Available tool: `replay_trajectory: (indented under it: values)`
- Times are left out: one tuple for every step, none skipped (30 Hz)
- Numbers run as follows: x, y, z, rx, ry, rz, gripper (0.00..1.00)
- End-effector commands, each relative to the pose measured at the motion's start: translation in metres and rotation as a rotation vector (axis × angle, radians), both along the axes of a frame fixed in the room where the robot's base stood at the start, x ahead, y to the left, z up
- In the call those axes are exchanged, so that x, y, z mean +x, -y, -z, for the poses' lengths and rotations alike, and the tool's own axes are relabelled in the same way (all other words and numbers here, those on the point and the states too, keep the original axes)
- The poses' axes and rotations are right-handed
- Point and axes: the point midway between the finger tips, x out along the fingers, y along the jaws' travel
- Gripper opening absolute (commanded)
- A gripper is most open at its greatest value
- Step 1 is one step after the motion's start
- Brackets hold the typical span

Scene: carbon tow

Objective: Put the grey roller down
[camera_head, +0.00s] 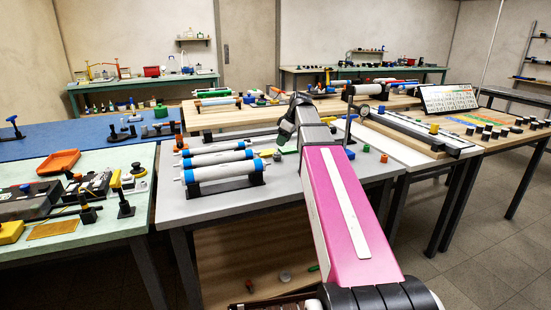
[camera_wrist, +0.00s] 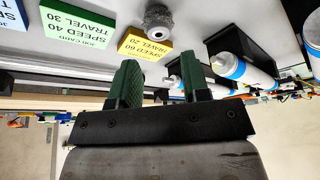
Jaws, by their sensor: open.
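In the wrist view a small grey roller (camera_wrist: 158,22) with a rough rim and a pale hub rests on the light table top. It lies beyond my gripper (camera_wrist: 160,75), roughly in line with the gap between the fingers. The two green fingers are apart, with nothing between them, and do not touch the roller. In the head view my gripper (camera_head: 285,130) is over the middle grey table (camera_head: 230,208), largely hidden by my pink arm. I cannot make out the small grey roller for certain there.
Beside the roller are a yellow block (camera_wrist: 145,46) and a green block (camera_wrist: 78,22) with printed labels. White rollers with blue ends (camera_head: 222,172) lie in black stands on the table's left.

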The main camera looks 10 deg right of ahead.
Motion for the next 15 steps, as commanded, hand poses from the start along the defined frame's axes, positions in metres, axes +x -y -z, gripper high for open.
replay_trajectory:
  values:
    - [0.002, -0.003, 0.007, 0.000, -0.001, 0.000, 0.43]
    - [0.003, -0.004, 0.011, 0.000, -0.002, 0.001, 0.43]
    - [0.004, -0.005, 0.017, 0.000, -0.002, 0.001, 0.43]
    - [0.005, -0.007, 0.020, 0.000, -0.002, 0.001, 0.43]
    - [0.005, -0.007, 0.022, 0.000, -0.002, 0.001, 0.43]
    - [0.006, -0.008, 0.025, -0.001, -0.001, 0.001, 0.43]
    - [0.006, -0.009, 0.026, 0.000, 0.000, 0.001, 0.43]
    - [0.006, -0.009, 0.027, 0.000, 0.000, 0.001, 0.43]
    - [0.007, -0.010, 0.029, 0.000, 0.000, 0.001, 0.43]
    - [0.007, -0.010, 0.030, 0.000, 0.000, 0.001, 0.43]
    - [0.008, -0.011, 0.031, 0.000, 0.000, 0.001, 0.43]
    - [0.008, -0.012, 0.034, 0.000, 0.000, 0.001, 0.43]
    - [0.009, -0.013, 0.037, 0.000, 0.000, 0.001, 0.43]
    - [0.010, -0.014, 0.041, -0.001, -0.001, 0.001, 0.43]
    - [0.011, -0.015, 0.045, 0.000, -0.002, 0.001, 0.43]
